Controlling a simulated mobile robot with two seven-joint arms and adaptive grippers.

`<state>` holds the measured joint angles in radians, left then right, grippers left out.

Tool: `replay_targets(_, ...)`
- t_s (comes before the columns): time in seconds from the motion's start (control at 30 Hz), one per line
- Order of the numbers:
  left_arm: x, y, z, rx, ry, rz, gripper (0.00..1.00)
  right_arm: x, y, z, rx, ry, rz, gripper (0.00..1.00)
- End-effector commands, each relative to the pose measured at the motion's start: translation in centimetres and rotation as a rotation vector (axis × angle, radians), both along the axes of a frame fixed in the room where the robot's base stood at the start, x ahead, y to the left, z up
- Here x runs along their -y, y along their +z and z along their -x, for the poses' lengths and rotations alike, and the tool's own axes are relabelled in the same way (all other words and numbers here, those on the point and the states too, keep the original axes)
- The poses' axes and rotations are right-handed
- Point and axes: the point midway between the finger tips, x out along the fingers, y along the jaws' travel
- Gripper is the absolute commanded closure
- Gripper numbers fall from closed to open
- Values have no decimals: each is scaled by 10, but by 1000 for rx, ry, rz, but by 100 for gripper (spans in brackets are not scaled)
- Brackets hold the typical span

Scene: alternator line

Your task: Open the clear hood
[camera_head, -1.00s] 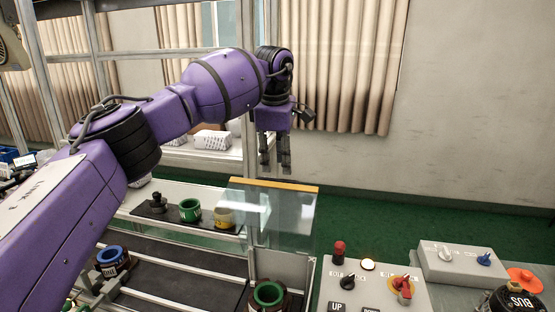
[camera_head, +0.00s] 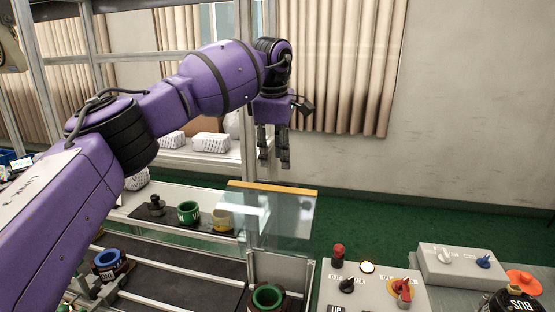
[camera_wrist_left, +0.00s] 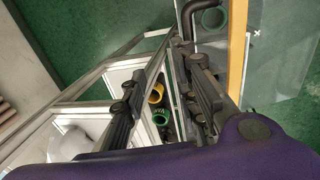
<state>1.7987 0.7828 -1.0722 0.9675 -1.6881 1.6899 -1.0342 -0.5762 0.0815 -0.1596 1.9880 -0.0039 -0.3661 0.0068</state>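The clear hood (camera_head: 285,222) is a see-through panel with a yellow-orange top edge (camera_head: 272,188), standing over the right end of the line in the head view. In the left wrist view the hood (camera_wrist_left: 283,50) lies at the upper right, with its yellow edge (camera_wrist_left: 237,50) running up and down. My left gripper (camera_head: 273,163) hangs fingers down, above and apart from the yellow edge in the head picture. Its two fingers stand apart with nothing between them; the left wrist view also shows the gripper (camera_wrist_left: 165,75) open. My right gripper is not in view.
Green (camera_head: 188,212) and yellow (camera_head: 222,218) rings stand on a dark strip left of the hood. A green-topped part (camera_head: 267,298) stands below it. A control box (camera_head: 372,285) with knobs is at right. A metal frame post (camera_head: 246,80) rises behind the gripper.

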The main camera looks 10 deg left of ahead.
Motion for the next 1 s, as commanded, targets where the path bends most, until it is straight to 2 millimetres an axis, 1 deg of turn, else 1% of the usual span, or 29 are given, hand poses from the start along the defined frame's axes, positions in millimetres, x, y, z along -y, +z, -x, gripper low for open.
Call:
replay_targets(0.03,0,13,1,6,0,2,72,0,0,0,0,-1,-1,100)
replay_targets(0.1,0,29,5,6,0,2,72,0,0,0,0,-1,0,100)
replay_targets(0.3,0,69,13,5,0,1,72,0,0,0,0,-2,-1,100)
replay_targets(0.4,0,84,16,4,0,2,72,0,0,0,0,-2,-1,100)
replay_targets(0.5,0,93,18,3,1,1,72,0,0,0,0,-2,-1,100)
replay_targets(0.63,0,99,20,3,0,1,72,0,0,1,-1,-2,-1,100)
replay_targets(0.9,0,99,20,2,-1,1,72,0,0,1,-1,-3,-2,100)
replay_targets(0.97,-2,93,19,-7,2,0,72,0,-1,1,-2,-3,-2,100)
replay_targets(1.0,-5,82,18,-22,7,0,72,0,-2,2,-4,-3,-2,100)
